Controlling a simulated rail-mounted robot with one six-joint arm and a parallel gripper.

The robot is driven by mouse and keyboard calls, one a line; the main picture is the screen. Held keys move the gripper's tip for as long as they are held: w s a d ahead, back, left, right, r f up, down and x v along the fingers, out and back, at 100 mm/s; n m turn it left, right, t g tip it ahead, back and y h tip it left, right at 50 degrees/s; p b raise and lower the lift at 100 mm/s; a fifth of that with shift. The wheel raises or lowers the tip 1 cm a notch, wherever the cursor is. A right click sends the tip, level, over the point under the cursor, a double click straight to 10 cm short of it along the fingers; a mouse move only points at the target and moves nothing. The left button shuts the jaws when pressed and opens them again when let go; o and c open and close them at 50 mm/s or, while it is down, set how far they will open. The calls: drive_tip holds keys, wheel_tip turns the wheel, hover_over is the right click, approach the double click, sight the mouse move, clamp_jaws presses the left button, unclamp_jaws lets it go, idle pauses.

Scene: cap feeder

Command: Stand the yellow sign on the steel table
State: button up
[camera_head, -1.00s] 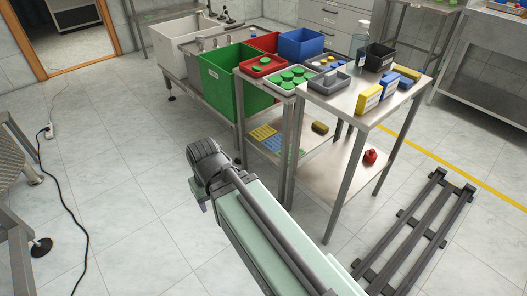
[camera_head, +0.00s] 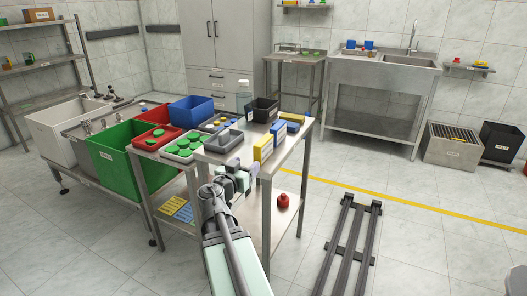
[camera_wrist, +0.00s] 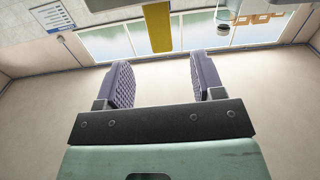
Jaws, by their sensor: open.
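A yellow block with a white label (camera_head: 263,148), the closest match to the yellow sign, stands upright at the front right edge of the steel table (camera_head: 226,152). My gripper (camera_head: 241,167) is by the table's near edge, left of and close to the yellow block. I cannot tell whether they touch. In the wrist view my gripper (camera_wrist: 152,82) is open with nothing between its fingers. A yellow panel (camera_wrist: 157,28) shows beyond the fingers at the top. I cannot tell whether it is the same thing.
A blue block (camera_head: 278,133) stands just behind the yellow one. A black bin (camera_head: 263,110) and a grey tray (camera_head: 224,141) are on the table. A red bottle (camera_head: 283,201) is on the lower shelf. Dark rails (camera_head: 345,245) lie on the floor at right.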

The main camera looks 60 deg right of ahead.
sight(256, 155)
drive_tip(key=d, duration=0.5)
drive_tip(key=shift+w+d, duration=0.3)
drive_tip(key=shift+w, duration=0.05)
drive_tip(key=d, duration=0.5)
drive_tip(key=shift+w+d+r, duration=0.1)
drive_tip(key=shift+w+r, duration=0.05)
drive_tip(key=shift+w, duration=0.15)
drive_tip(key=shift+c, duration=0.4)
drive_tip(key=c, duration=1)
drive_tip(key=shift+c, duration=0.2)
drive_tip(key=shift+r+p, duration=0.1)
drive_tip(key=shift+p, duration=0.2)
wheel_tip(256, 155, up, 25)
drive_tip(key=p, duration=2.5)
